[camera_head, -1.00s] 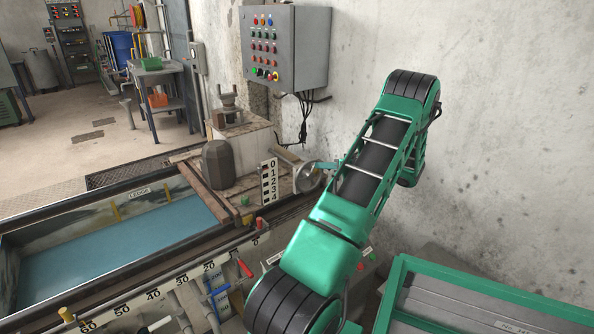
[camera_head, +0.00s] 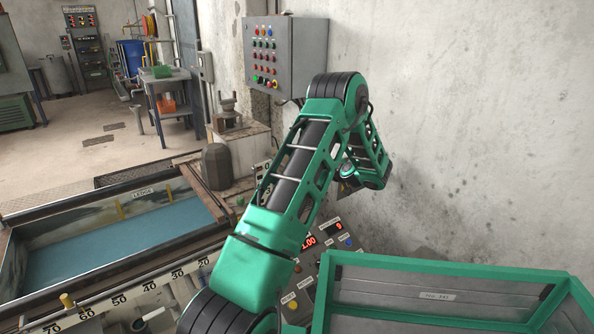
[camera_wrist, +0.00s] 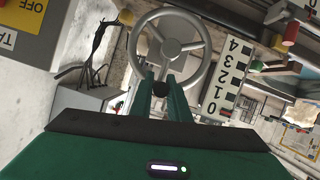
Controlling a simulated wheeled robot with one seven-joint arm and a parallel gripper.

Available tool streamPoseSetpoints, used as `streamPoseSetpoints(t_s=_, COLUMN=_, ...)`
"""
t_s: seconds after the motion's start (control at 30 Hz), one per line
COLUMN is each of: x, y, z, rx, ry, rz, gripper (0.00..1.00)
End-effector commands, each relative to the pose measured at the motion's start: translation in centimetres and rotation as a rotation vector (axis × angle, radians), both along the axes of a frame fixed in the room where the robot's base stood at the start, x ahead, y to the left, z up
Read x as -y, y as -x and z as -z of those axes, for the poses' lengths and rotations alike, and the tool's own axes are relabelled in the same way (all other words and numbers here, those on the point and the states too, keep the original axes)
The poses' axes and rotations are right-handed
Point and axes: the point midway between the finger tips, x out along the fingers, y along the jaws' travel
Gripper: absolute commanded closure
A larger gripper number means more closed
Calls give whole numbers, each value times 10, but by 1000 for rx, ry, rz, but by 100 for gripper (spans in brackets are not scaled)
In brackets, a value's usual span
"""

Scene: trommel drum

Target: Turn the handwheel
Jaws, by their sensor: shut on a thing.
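The grey metal handwheel (camera_wrist: 171,47) has a round rim, spokes and a hub, and fills the upper middle of the wrist view. My gripper (camera_wrist: 160,84) is at its lower rim, with two green fingers closed on the wheel. A small dark knob shows between the fingers. The exact contact is partly hidden by the fingers. In the head view my green arm covers the handwheel.
A number board marked 0 to 4 (camera_wrist: 226,80) stands close beside the wheel. A grey control box (camera_head: 287,52) hangs on the wall behind my arm. A water tank (camera_head: 120,232) lies left, and a green-framed bin (camera_head: 440,268) stands at lower right.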

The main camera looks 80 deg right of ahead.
Motion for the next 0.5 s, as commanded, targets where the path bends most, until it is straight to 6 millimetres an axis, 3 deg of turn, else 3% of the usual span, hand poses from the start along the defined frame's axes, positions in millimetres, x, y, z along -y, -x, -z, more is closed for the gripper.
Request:
streamPoseSetpoints(t_s=0.1, x=-1, y=13, z=4, rx=-19, ry=3, rz=16, gripper=100)
streamPoseSetpoints(t_s=0.5, x=-2, y=14, z=5, rx=-20, ry=5, rz=18, gripper=100)
